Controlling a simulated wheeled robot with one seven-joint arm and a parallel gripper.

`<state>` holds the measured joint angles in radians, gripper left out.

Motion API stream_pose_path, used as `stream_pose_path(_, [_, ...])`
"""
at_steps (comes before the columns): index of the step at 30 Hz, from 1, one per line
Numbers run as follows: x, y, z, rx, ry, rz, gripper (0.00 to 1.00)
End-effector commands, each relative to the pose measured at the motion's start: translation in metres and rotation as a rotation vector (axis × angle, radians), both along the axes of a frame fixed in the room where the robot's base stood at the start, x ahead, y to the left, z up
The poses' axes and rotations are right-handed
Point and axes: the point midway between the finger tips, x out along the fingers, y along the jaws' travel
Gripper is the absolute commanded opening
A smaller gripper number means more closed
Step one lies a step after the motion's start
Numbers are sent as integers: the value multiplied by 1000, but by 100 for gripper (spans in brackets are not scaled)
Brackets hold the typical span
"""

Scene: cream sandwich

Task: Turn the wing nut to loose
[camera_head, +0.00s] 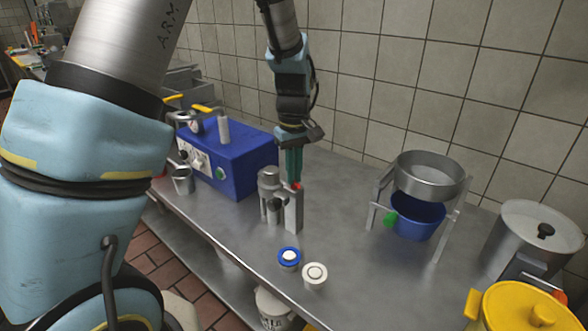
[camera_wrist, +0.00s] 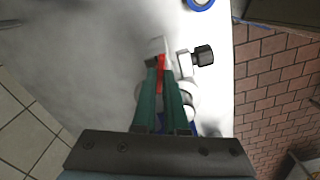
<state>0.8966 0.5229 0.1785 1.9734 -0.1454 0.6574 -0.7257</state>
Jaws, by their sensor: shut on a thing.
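A small grey metal device (camera_head: 270,185) with upright posts stands on the steel table. A small red part, which looks like the wing nut (camera_head: 297,186), is at the top of its right post. My gripper (camera_head: 293,180) points down from above with its green fingers at that post. In the wrist view, the red wing nut (camera_wrist: 161,64) shows between the tips of the green fingers, and my gripper (camera_wrist: 162,78) is shut on it. A black knob (camera_wrist: 203,55) sticks out to the right of the device there. The fingers hide part of the nut.
A blue machine (camera_head: 225,160) stands to the left and behind. A blue-rimmed cup (camera_head: 289,259) and a white lid (camera_head: 314,275) lie in front. A sieve stand with a blue bowl (camera_head: 417,218), a steel pot (camera_head: 537,232) and a yellow pot (camera_head: 528,309) are right.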

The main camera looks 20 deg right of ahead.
Motion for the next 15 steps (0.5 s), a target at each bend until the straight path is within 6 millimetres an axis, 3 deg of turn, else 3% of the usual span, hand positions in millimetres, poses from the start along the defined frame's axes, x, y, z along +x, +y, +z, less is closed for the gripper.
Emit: stream_pose_path(15, [1,0,1,-1,-1,164,0])
